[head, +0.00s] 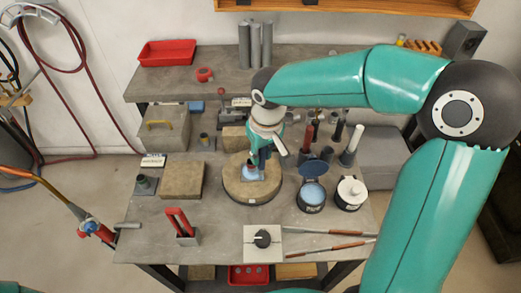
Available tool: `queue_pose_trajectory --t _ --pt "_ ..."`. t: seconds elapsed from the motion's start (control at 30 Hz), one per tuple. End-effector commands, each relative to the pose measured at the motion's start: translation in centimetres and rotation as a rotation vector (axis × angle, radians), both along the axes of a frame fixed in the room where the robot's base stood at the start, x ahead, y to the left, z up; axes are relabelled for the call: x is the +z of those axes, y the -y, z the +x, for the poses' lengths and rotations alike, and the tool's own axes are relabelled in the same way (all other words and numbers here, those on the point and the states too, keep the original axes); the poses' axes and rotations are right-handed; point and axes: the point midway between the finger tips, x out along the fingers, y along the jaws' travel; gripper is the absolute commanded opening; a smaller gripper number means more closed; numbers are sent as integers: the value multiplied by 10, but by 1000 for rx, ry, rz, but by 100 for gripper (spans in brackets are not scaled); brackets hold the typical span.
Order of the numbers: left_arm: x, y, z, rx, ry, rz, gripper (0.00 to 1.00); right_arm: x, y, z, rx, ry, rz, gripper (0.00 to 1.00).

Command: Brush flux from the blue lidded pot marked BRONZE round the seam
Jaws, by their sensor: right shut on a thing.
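A blue pot (311,199) stands open on the right of the bench, its blue lid (313,169) tilted up behind it. Any marking on it is too small to read. A white-lidded dark pot (348,199) stands to its right. A round tan block (238,190) at the bench's middle bears a small bluish workpiece (250,175); its seam cannot be made out. My right gripper (262,154) points down just above this workpiece. It is shut on a slim thing, mostly hidden, and whether that touches the workpiece cannot be told. My left gripper is not in view.
A red-handled tool (180,223), a square plate with a black knob (263,239) and two rods (322,245) lie along the front. A tan square block (182,180) is left of the round one.

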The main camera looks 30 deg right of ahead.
Motion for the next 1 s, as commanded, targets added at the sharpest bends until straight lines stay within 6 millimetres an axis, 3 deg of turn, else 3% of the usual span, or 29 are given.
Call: queue_pose_trajectory --t 1.0 --pt "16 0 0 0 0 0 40 1 18 37 -1 0 0 0"
